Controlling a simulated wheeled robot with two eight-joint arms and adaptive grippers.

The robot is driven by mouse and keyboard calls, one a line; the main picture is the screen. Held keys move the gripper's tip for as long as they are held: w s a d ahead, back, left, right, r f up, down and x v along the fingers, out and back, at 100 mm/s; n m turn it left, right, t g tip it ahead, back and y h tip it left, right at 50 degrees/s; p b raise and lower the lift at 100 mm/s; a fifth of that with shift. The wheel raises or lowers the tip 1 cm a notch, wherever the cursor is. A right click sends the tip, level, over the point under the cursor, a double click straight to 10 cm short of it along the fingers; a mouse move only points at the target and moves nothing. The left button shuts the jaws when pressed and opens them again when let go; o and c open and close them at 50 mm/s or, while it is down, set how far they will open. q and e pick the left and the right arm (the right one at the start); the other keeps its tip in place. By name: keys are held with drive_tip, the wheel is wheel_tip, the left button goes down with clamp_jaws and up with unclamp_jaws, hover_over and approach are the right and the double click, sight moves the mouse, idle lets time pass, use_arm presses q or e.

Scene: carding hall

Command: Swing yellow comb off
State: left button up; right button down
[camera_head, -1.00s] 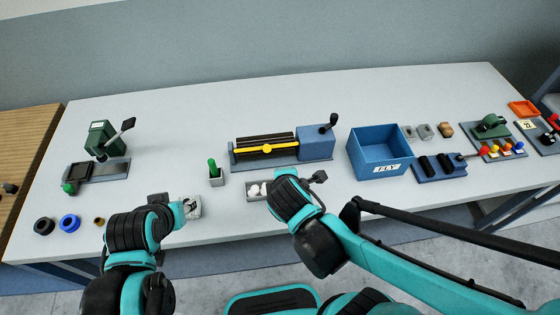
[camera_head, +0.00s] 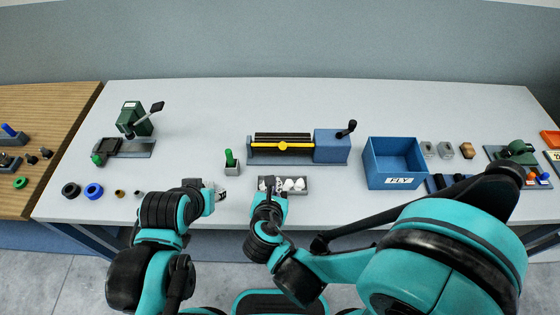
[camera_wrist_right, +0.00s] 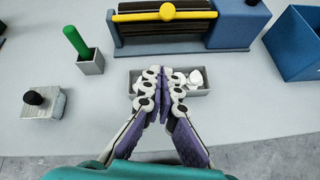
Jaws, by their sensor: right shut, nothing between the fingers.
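The yellow comb (camera_head: 283,146) is a bar with a round middle boss. It lies along the front of the dark ribbed roller on a blue-grey carding device, and in the right wrist view the comb (camera_wrist_right: 168,12) shows at the top. My right gripper (camera_wrist_right: 165,78) is shut and empty, in front of the comb and apart from it. In the head view, the right gripper (camera_head: 270,184) is over the grey tray of white tufts (camera_head: 304,185). My left gripper (camera_head: 218,194) is low near the front edge, left of the tray; its fingers are too small to read.
A green-handled tool (camera_head: 230,160) stands in a grey holder left of the device. The device's crank (camera_head: 346,128) rises on its right. A blue FLY bin (camera_head: 392,162) stands further right. A green press (camera_head: 136,118) is at the left. The bench behind the device is clear.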

sight(283, 145)
drive_tip(key=b+x, duration=0.2)
drive_tip(key=x, duration=0.7)
drive_tip(key=shift+f+b, duration=0.1)
drive_tip(key=shift+b, duration=0.3)
drive_tip(key=shift+w+d+f, duration=0.15)
drive_tip(key=shift+w+f, duration=0.05)
drive_tip(key=shift+w, duration=0.45)
drive_tip(key=w+r, duration=0.2)
drive_tip(key=r, duration=0.1)
drive_tip(key=shift+w+d, duration=0.15)
drive_tip(key=shift+d, duration=0.25)
